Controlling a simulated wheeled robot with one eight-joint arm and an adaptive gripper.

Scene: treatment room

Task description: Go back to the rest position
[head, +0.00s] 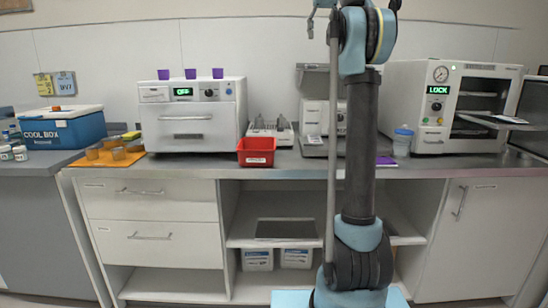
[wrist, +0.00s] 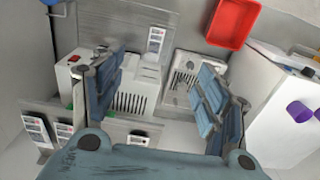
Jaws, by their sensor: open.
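My arm stands upright in front of the counter in the head view. My gripper (wrist: 155,85) shows in the wrist view with its two blue-grey fingers spread wide and nothing between them. It points toward the bench devices, a white vented device (wrist: 190,80) and a white device with a slotted side (wrist: 130,90), and is apart from them. In the head view only part of the hand shows at the top edge, above the counter.
The arm hides part of the counter middle.

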